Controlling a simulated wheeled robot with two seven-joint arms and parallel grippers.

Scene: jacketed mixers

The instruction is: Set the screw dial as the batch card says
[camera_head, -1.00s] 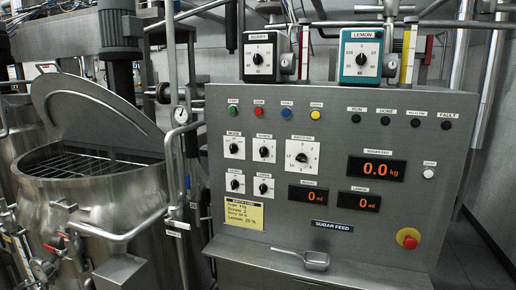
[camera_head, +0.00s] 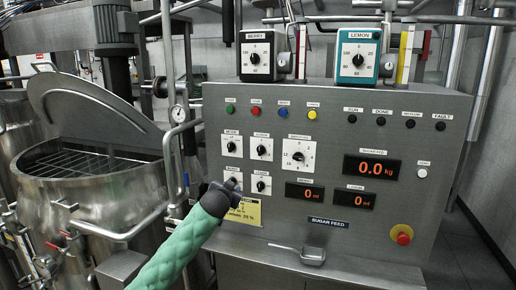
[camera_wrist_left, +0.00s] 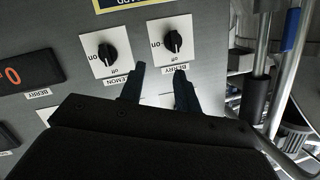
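The grey control panel (camera_head: 400,110) carries a large white dial (camera_head: 299,153) with a numbered scale and black knob; its label is too small to read surely. The yellow batch card (camera_head: 250,213) lies low on the panel, its left and lower part hidden by my left arm. My left gripper (camera_head: 226,187) is in front of the panel by the lower left switch. In the left wrist view my left gripper (camera_wrist_left: 160,70) is open and empty, its fingers pointing at the BERRY switch (camera_wrist_left: 171,41) and LEMON switch (camera_wrist_left: 107,53), apart from both knobs. My right gripper is out of view.
The BERRY dial box (camera_head: 257,55) and teal LEMON dial box (camera_head: 358,53) stand on top of the panel. A red stop button (camera_head: 403,236) is at lower right. A scoop (camera_head: 312,255) sits on the lower ledge. An open steel vessel (camera_head: 90,180) with pipes stands left.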

